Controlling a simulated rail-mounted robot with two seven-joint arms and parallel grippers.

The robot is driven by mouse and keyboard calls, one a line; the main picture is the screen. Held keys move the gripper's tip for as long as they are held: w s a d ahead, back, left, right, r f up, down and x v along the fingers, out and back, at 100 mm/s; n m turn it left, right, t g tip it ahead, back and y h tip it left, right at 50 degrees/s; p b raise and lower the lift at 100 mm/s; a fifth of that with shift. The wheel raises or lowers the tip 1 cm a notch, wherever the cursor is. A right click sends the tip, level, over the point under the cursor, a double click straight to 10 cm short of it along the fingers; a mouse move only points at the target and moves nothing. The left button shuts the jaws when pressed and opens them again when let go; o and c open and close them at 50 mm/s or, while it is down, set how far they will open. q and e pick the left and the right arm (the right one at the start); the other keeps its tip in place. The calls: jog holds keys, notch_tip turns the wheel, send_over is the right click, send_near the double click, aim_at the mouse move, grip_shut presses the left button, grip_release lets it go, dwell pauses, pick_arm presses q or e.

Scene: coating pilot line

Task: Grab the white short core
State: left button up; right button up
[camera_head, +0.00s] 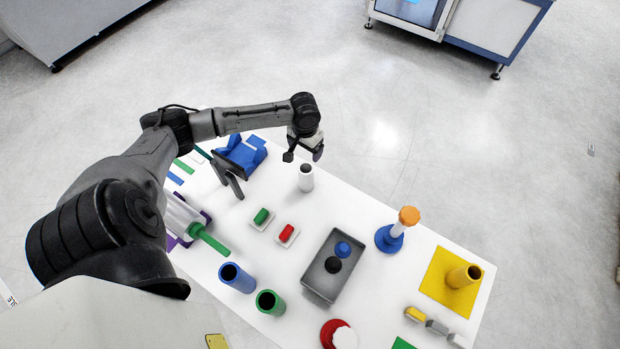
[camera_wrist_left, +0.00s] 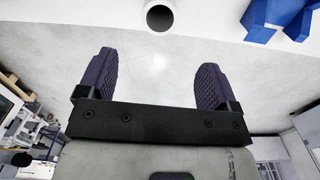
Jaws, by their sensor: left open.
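The white short core (camera_head: 306,181) stands upright on the white table near its far edge, with a dark hole in its top. In the left wrist view its open end (camera_wrist_left: 160,17) shows at the top centre, beyond the fingertips. My left gripper (camera_head: 303,155) is open and empty, just beyond the core in the head view and apart from it. In the left wrist view its two dark ribbed fingers (camera_wrist_left: 156,65) are spread wide with only floor showing between them. My right gripper is in neither view.
A blue holder (camera_head: 241,152) stands left of the core. Green (camera_head: 262,216) and red (camera_head: 287,232) buttons, a grey tray (camera_head: 316,285), blue (camera_head: 236,277) and green (camera_head: 270,302) tubes, a blue-based stand (camera_head: 388,239) and a yellow core (camera_head: 465,276) lie nearer. Table right of the core is clear.

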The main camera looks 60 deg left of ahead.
aim_at(306, 170)
pick_arm(q)
jog(key=shift+n, duration=0.4)
jog(key=shift+f+p, duration=0.45)
jog(key=shift+f, duration=6.45)
jog(key=c, duration=1.3)
jog(key=shift+o, duration=0.2)
jog(key=shift+r, duration=0.1)
